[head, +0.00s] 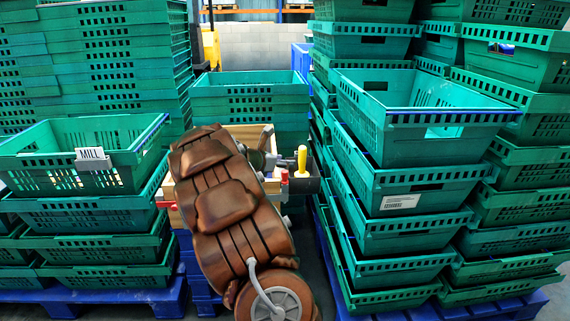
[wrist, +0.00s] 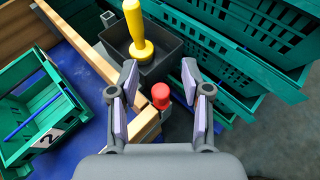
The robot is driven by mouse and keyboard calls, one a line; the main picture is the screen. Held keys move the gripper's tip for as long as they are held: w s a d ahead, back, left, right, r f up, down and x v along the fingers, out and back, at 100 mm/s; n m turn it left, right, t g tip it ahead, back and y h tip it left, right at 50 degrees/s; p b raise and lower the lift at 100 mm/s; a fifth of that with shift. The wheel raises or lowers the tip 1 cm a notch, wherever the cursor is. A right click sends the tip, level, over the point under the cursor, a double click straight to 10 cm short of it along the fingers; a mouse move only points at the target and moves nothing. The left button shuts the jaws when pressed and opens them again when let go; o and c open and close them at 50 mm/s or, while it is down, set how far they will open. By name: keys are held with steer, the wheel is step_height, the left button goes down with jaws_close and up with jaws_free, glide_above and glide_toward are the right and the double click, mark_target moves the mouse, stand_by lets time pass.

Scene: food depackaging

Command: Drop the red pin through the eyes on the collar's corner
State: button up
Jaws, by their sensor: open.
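The wooden collar (head: 248,133) stands at the centre of the head view, largely hidden behind my brown arm. Its near corner (wrist: 148,122) shows in the wrist view. The red pin (wrist: 160,96) shows its rounded red head at that corner, between my fingers and apart from both. A small red part (head: 284,177) also shows at the collar's right corner in the head view. My gripper (wrist: 158,76) is open and empty, one finger on each side of the red head. The eyes and the pin's shank are hidden, so I cannot tell how deep the pin sits.
A dark grey box (wrist: 170,68) holding a yellow-handled tool (wrist: 136,30) sits just beyond the pin. Green crates (head: 425,145) stand in tall stacks to the right and left. A small green crate (wrist: 32,118) lies left of the corner on a blue surface.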

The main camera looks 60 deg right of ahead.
steer(key=p+v, duration=0.1)
steer(key=v, duration=1)
steer(key=s+a+f+m+y, duration=0.3)
steer(key=s+a, duration=0.5)
steer(key=a, duration=0.7)
steer(key=s+a+f+m+y, duration=0.3)
steer(key=s+a+m+y, duration=0.3)
steer(key=a, duration=0.9)
steer(key=s+a+f+m+g+y, duration=0.1)
steer(key=s+a+f+m+y, duration=0.3)
steer(key=s+a+m, duration=0.3)
steer(key=s+a, duration=0.5)
steer(key=a, duration=0.3)
steer(key=shift+s+a+m, duration=0.2)
steer(key=shift+a+m, duration=0.1)
steer(key=shift+a, duration=0.05)
step_height(320, 180, up, 23)
steer(key=s+p, duration=0.1)
steer(key=p, duration=2.1)
steer(key=shift+t, duration=0.4)
